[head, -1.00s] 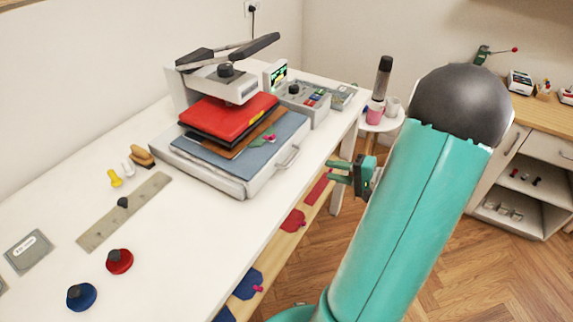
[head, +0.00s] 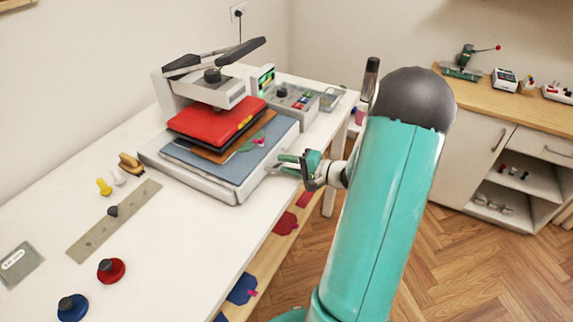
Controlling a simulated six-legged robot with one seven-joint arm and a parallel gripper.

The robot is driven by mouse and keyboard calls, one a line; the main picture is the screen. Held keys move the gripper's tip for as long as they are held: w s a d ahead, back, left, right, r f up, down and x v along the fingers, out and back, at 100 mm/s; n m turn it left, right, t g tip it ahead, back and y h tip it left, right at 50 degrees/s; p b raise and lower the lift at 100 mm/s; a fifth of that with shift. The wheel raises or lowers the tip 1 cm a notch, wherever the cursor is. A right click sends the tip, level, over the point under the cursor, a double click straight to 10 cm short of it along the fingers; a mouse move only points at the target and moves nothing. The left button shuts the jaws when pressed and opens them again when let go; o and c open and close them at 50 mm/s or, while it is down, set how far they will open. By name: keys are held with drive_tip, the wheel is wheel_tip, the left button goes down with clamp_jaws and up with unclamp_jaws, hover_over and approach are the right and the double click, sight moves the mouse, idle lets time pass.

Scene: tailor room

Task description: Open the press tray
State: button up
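The heat press (head: 212,92) stands on the white table at the back, with its red plate (head: 217,119) above the tray. The press tray (head: 222,191) is a light grey slab with a blue-grey pad (head: 235,163) on top. A brown sheet and a small green and pink item lie on the pad. The tray's handle is on its right front side, largely hidden behind my gripper. My gripper (head: 288,165) is at that side of the tray, its green fingers pointing left with a gap between them. I cannot tell whether the fingers touch the handle.
A control box (head: 292,103) stands right of the press. A ruler plate (head: 115,222), a red knob (head: 111,270), a blue knob (head: 72,307) and small stamps lie on the table's left part. A lower shelf (head: 270,256) holds coloured pieces. A cabinet (head: 480,150) stands at right.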

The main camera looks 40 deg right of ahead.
drive_tip(key=shift+w+a, duration=0.15)
drive_tip(key=shift+w, duration=0.1)
clamp_jaws()
drive_tip(key=shift+s, duration=0.1)
drive_tip(key=f+v, duration=0.2)
drive_tip(key=v, duration=0.8)
drive_tip(key=s+f+v, duration=0.1)
drive_tip(key=f+v, duration=0.1)
drive_tip(key=v, duration=0.8)
drive_tip(key=shift+f, duration=0.15)
drive_tip(key=shift+s, duration=0.1)
unclamp_jaws()
